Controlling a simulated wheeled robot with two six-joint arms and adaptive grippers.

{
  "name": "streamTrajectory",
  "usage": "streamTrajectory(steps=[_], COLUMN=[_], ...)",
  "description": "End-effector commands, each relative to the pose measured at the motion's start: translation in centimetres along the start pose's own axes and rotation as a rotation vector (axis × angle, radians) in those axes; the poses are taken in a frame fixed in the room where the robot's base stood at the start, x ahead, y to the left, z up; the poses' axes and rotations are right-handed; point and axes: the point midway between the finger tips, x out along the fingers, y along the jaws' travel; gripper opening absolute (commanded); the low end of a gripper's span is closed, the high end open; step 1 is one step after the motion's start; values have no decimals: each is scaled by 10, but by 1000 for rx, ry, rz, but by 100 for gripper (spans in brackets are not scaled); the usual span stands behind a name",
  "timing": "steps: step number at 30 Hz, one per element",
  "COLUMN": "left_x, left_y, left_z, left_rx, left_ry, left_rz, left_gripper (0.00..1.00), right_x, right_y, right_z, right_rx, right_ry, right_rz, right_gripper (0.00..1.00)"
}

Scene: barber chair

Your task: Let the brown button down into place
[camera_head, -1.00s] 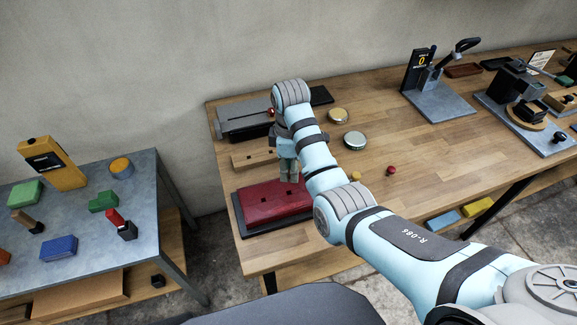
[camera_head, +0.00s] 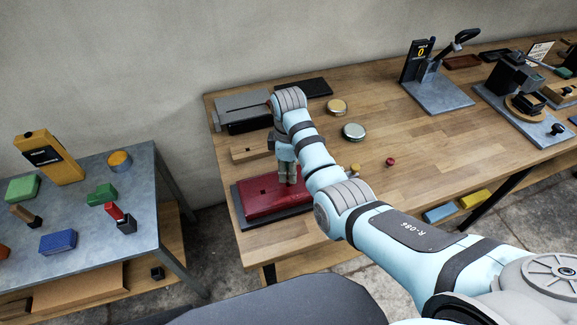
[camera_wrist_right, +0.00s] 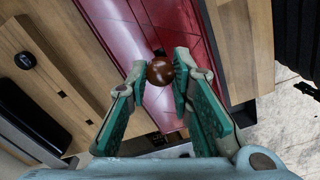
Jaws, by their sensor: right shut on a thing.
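The brown button (camera_wrist_right: 160,71) is a glossy dark brown dome held between the fingertips of my right gripper (camera_wrist_right: 165,76) in the right wrist view. In the head view, my right gripper (camera_head: 288,176) points down over the right part of the red padded panel (camera_head: 255,205). The panel also fills the upper middle of the right wrist view (camera_wrist_right: 125,45). A small dark hole (camera_head: 262,190) shows in the panel left of the gripper. The button's underside is hidden, so I cannot tell whether it touches the panel. My left gripper is out of view.
A wooden strip with holes (camera_head: 248,151) lies behind the panel, with a grey box (camera_head: 240,112) farther back. Two round tins (camera_head: 353,131) and small red and yellow buttons (camera_head: 390,161) lie to the right.

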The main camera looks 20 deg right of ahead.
Motion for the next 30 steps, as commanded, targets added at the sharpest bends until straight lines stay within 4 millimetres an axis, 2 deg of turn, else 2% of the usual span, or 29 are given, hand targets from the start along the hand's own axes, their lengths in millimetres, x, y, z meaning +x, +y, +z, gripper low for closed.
streamTrajectory(steps=[15,29,30], left_x=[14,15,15], left_y=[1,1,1], left_z=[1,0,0], left_rx=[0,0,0], left_ry=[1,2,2], left_rz=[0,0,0], left_gripper=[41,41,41], right_x=[30,35,35], right_y=[0,0,0], right_z=[0,0,0], right_rx=[0,0,0], right_ry=[0,0,0], right_rz=[0,0,0], right_gripper=[6,6,25])
